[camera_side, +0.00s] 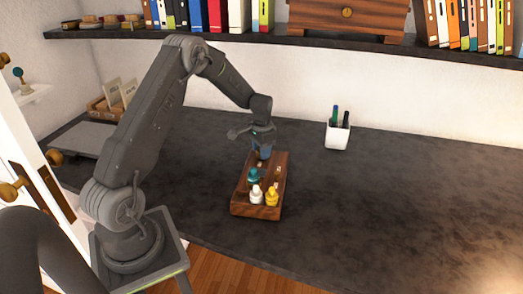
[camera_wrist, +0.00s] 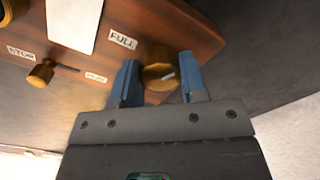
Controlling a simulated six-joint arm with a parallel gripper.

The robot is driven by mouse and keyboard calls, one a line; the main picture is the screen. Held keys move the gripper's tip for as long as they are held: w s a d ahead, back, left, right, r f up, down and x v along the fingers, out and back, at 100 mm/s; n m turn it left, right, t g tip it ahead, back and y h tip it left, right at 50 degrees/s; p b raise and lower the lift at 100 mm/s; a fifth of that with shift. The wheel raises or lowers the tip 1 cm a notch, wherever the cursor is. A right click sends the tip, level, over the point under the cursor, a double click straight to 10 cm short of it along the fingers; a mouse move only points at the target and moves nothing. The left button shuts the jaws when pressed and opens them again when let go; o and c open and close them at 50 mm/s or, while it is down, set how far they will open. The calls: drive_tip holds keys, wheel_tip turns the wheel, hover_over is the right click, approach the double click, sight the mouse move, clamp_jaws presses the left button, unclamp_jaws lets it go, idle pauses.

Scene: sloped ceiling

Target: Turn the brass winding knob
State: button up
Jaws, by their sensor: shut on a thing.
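The brass winding knob (camera_wrist: 160,72) sits on the wooden box in the wrist view, beside a label reading FULL. A pale mark shows on its face. My gripper (camera_wrist: 158,82) has its two blue fingers on either side of the knob, shut on it. In the side view my gripper (camera_side: 262,150) is at the far end of the wooden box (camera_side: 255,211), and the knob is hidden there. The box also shows in the wrist view (camera_wrist: 120,65).
A smaller brass slider knob (camera_wrist: 41,72) sits in a slot beside a PLAY label. Teal (camera_side: 253,175), white (camera_side: 257,195) and yellow (camera_side: 272,197) figures stand on the box. A white pen cup (camera_side: 338,136) stands behind right. The desk (camera_side: 390,200) is clear at right.

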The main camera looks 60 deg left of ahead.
drive_tip(key=n, duration=0.5)
drive_tip(key=shift+n, duration=0.3)
drive_tip(key=n, duration=0.5)
drive_tip(key=shift+n, duration=0.3)
drive_tip(key=n, duration=0.5)
drive_tip(key=shift+w, duration=0.1)
drive_tip(key=n, duration=0.5)
drive_tip(key=shift+n, duration=0.4)
drive_tip(key=o, duration=0.9)
wheel_tip(320, 180, up, 14)
drive_tip(key=shift+f, duration=0.1)
